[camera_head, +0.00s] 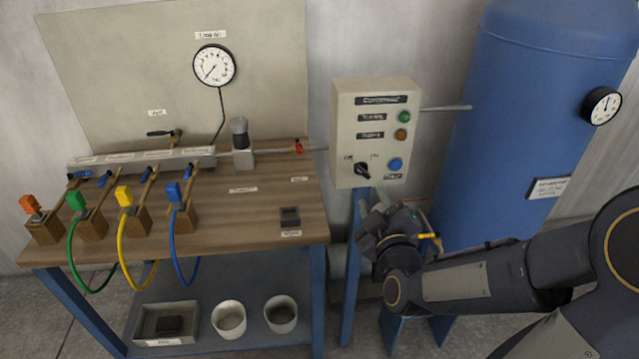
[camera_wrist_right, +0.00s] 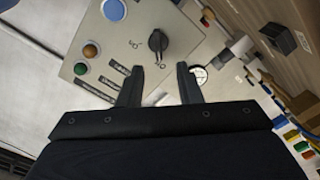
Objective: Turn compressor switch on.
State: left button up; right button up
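The compressor switch (camera_head: 362,170) is a black rotary knob at the lower left of the beige control box (camera_head: 345,110). Its pointer tilts toward the upper left, to the label on that side. In the right wrist view the knob (camera_wrist_right: 158,42) sits just beyond my right gripper's fingertips (camera_wrist_right: 158,80). The two fingers are apart with nothing between them, and the knob appears roughly centred ahead of the gap. In the head view my right gripper (camera_head: 372,212) is just below the box, beneath the knob. My left gripper shows in neither view.
A blue button (camera_head: 395,164) is right of the knob, with green (camera_head: 404,117) and orange (camera_head: 400,134) lamps above. A blue tank (camera_head: 520,120) stands right. The wooden workbench (camera_head: 240,212) with hoses and a gauge (camera_head: 214,65) is left.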

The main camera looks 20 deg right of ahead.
aim_at(363, 174)
jog(key=x, duration=0.7)
jog(key=shift+w+d+r+p, duration=0.1)
jog(key=shift+w+d+p, duration=0.05)
jog(key=shift+w+p, duration=0.25)
grip_shut()
